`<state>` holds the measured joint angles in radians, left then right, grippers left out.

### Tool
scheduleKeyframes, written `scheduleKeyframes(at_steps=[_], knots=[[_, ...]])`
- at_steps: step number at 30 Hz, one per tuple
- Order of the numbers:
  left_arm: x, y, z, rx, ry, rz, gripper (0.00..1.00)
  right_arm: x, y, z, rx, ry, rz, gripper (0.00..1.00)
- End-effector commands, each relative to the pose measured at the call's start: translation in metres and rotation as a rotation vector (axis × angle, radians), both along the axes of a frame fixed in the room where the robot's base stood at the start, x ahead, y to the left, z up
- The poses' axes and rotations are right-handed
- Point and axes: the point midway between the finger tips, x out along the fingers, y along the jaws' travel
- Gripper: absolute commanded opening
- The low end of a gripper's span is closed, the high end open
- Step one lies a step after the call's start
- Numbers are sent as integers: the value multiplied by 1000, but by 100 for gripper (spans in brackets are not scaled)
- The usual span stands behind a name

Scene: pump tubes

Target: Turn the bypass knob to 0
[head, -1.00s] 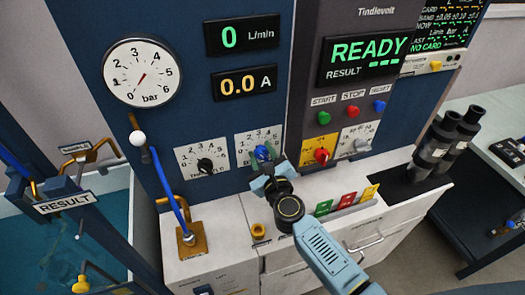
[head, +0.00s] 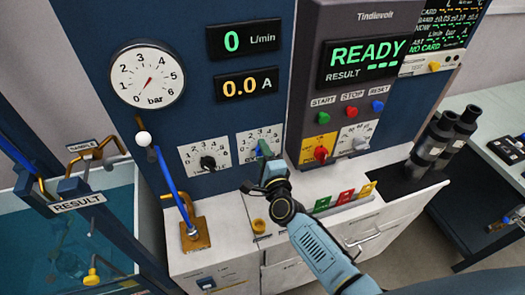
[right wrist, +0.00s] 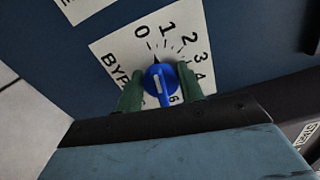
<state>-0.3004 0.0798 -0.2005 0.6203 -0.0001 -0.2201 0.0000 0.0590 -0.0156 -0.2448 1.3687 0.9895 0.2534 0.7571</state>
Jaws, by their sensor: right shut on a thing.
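The blue bypass knob (right wrist: 158,88) sits on a white dial plate (right wrist: 113,46) marked BYP and numbers from 0 to 6 in the right wrist view. Its dark pointer tip points between 0 and 1. My right gripper (right wrist: 161,82) has its two green fingers on either side of the knob, shut on it. In the head view, my right gripper (head: 264,151) covers most of the knob at the bypass dial plate (head: 245,145), so the pointer cannot be read there. My left gripper is not in view.
A black-knobbed dial (head: 208,162) is left of the bypass dial. A red knob (head: 321,153) is to its right. The displays read 0 L/min, 0.0 A and READY.

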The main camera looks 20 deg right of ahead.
Motion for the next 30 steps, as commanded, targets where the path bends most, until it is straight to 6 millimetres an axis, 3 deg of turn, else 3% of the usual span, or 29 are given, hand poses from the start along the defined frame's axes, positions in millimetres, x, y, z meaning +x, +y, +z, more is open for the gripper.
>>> scheduleKeyframes(at_steps=[11, 27, 28, 30], knots=[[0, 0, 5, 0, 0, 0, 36, 0, 0, -1, -156, -5, 0, 15], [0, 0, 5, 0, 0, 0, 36, 0, 0, -1, -179, -6, 0, 15], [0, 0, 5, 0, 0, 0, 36, 0, 0, -1, -179, -6, 0, 40], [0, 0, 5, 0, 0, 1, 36, 0, 0, -1, -179, -6, 0, 50]])
